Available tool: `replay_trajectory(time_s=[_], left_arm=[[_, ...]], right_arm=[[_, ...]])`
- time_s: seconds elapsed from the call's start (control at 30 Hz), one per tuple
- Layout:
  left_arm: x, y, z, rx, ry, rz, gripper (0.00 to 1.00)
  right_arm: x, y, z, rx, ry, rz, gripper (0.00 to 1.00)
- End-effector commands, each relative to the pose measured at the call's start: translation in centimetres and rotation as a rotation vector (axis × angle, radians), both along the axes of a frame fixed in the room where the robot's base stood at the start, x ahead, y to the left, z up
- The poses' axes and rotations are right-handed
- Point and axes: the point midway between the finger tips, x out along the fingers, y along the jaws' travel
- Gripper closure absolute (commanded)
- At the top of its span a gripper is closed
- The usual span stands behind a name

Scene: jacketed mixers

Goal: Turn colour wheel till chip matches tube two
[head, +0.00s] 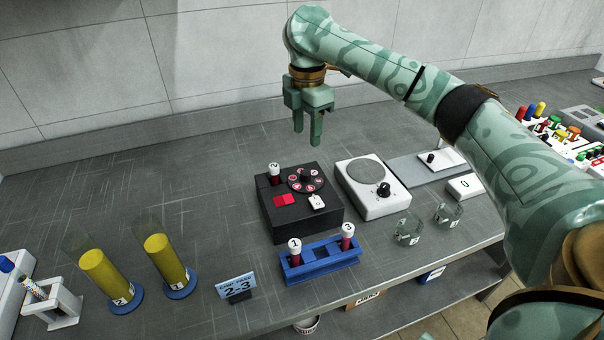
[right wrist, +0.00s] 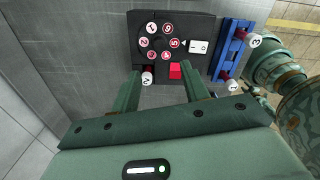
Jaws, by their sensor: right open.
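The black box (head: 300,215) carries a colour wheel (head: 307,180) with a dark knob and a ring of numbered red discs. In the right wrist view, disc 5 lies beside a white tag (right wrist: 198,46). Tube two (head: 274,174) stands upright in the box's back corner. My right gripper (head: 307,138) is open and empty, above and behind the box, apart from the wheel. My left gripper is out of view.
A blue rack (head: 320,262) with tubes 1 and 3 stands in front of the box. A white stirrer (head: 372,190) with a knob stands right of it, near two glass beakers (head: 408,230). Yellow cylinders (head: 105,275) stand at left. The back-left bench is clear.

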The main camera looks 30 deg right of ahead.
Motion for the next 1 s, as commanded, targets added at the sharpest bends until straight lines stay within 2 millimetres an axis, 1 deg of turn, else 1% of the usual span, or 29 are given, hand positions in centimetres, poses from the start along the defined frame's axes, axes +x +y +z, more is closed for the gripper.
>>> replay_trajectory(time_s=[0.03,0.1,0.2,0.3,0.4,0.5,0.57,0.87,0.9,0.97,1.0], left_arm=[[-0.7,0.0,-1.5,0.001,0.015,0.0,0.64],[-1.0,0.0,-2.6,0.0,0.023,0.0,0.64],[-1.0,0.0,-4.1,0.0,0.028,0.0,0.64],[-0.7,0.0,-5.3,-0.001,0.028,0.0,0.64],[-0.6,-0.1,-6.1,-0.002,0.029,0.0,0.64],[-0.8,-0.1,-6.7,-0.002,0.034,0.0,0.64],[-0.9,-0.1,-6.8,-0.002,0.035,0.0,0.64],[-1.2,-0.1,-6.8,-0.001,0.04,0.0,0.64],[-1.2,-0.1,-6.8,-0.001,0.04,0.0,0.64],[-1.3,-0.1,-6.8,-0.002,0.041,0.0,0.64],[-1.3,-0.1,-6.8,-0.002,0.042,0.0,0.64]], right_arm=[[0.0,0.0,-2.6,0.001,0.01,0.001,0.55],[0.1,0.0,-4.6,0.001,0.01,0.001,0.55],[0.1,0.0,-7.1,0.001,0.009,0.001,0.55],[0.1,0.0,-9.1,0.001,0.008,0.001,0.55],[0.1,0.0,-10.6,0.0,0.005,0.001,0.55],[0.1,0.0,-11.5,0.0,0.004,0.001,0.55],[0.1,0.0,-11.7,0.0,0.002,0.0,0.55],[0.0,0.0,-11.7,0.0,-0.001,0.0,0.55],[0.0,0.0,-11.7,0.0,-0.001,0.0,0.57],[0.0,0.0,-11.7,0.0,-0.001,0.0,0.74],[0.0,0.0,-11.7,0.0,-0.001,0.0,0.85]])
